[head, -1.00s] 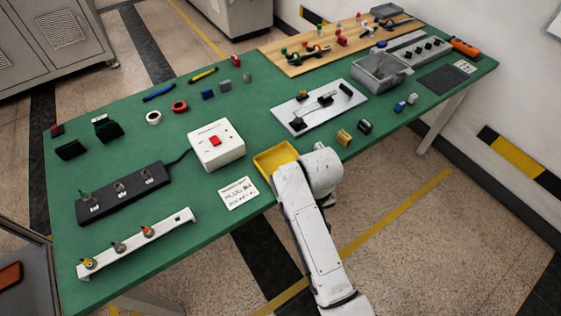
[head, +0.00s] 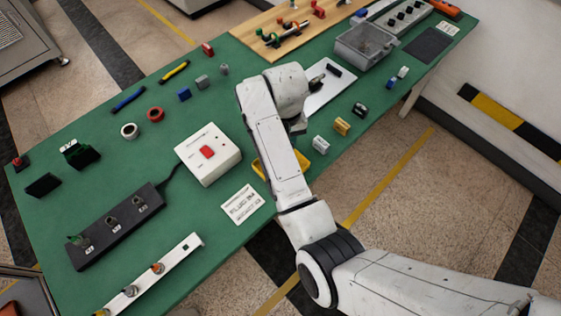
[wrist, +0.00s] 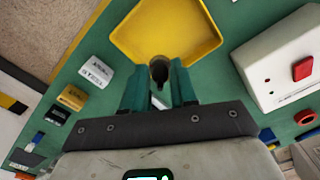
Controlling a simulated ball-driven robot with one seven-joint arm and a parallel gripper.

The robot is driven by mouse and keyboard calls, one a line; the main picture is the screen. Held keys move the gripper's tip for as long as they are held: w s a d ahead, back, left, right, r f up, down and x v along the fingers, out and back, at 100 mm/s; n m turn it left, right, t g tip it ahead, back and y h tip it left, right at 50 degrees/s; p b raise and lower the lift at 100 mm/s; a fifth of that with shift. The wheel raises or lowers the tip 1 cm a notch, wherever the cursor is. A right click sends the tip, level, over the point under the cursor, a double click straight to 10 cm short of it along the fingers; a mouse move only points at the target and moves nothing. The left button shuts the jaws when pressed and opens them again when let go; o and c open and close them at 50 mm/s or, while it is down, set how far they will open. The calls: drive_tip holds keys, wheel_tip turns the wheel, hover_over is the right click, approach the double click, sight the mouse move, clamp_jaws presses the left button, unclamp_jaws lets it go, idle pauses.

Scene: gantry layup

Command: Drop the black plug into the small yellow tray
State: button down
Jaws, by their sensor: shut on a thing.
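The small yellow tray (head: 259,169) lies on the green table, mostly behind my arm in the head view. In the wrist view the tray (wrist: 165,48) is empty where it shows, at the top of the picture. My gripper (wrist: 159,84) has its teal fingers shut on a small dark piece, which looks like the black plug (wrist: 159,71). The plug shows at the fingertips, overlapping the tray's near rim in the picture. Its height above the table cannot be told. In the head view my gripper is largely hidden behind my arm.
A white box with a red button (head: 208,153) stands left of the tray. White (head: 320,145), yellow (head: 342,126) and black (head: 360,110) blocks lie to the right. A white plate (head: 330,91) lies behind my arm, and a label card (head: 241,204) lies near the front edge.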

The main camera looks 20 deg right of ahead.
drive_tip(key=shift+f+b, duration=2.6)
drive_tip(key=shift+b, duration=0.05)
drive_tip(key=c, duration=0.8)
unclamp_jaws()
drive_tip(key=shift+r, duration=0.1)
wheel_tip(320, 180, up, 11)
drive_tip(key=p, duration=0.5)
